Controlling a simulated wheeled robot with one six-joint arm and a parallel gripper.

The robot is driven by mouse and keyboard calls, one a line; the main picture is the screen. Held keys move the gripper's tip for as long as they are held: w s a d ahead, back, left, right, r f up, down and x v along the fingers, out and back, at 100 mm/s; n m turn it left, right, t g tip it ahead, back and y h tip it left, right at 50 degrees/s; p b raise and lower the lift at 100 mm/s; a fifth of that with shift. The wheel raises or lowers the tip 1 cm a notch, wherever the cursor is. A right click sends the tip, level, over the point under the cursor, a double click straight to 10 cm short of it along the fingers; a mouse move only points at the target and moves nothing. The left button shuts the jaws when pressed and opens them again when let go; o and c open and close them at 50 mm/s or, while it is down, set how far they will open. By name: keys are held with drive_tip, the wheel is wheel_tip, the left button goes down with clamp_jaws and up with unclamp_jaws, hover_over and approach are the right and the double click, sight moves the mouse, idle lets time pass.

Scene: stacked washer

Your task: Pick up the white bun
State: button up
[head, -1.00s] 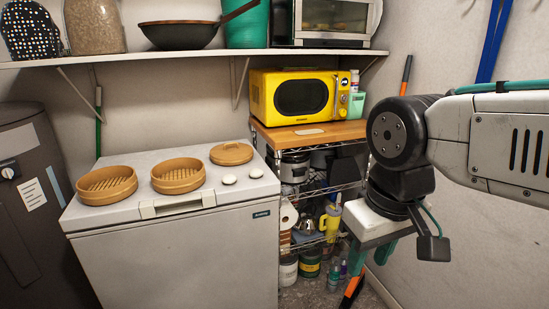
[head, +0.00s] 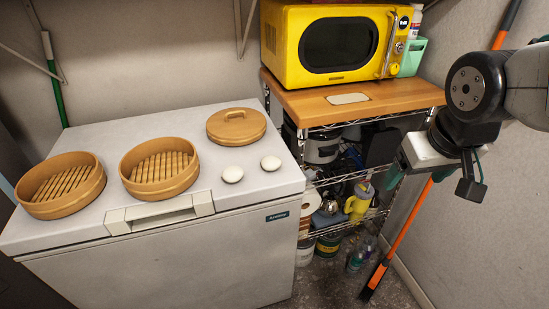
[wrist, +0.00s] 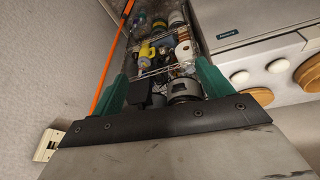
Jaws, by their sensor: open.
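Two small round white buns lie on top of the white chest freezer (head: 100,140). One bun (head: 232,174) is to the left and nearer the front edge; the other bun (head: 270,162) is just to its right. They are apart. Both also show at the right of the wrist view, as one bun (wrist: 240,78) and another bun (wrist: 277,66). My gripper (head: 393,178) is off to the right, in front of the wire shelf and well away from the buns. In the wrist view its green fingers (wrist: 165,82) are spread wide with nothing between them.
Two open bamboo steamer baskets (head: 60,185) (head: 160,168) and a bamboo lid (head: 236,126) stand beside the buns. A yellow microwave (head: 335,45) sits on a wooden-topped wire rack (head: 350,98). An orange-handled tool (head: 405,220) leans by the right wall.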

drive_tip(key=w+a+f+n+t, duration=0.15)
drive_tip(key=w+f, duration=0.25)
drive_tip(key=w, duration=0.5)
drive_tip(key=n+t+y, duration=0.5)
drive_tip(key=t+y, duration=0.1)
drive_tip(key=y, duration=0.3)
approach(277, 163)
drive_tip(key=x, duration=0.4)
drive_tip(key=shift+a+f, duration=0.3)
drive_tip(key=shift+f, duration=0.15)
drive_tip(key=shift+w+a+f, duration=0.1)
drive_tip(key=shift+a, duration=0.15)
drive_tip(key=x, duration=0.7)
drive_tip(key=shift+w+r, duration=0.3)
drive_tip(key=shift+w, duration=0.05)
drive_tip(key=shift+d, duration=0.1)
drive_tip(key=c, duration=1)
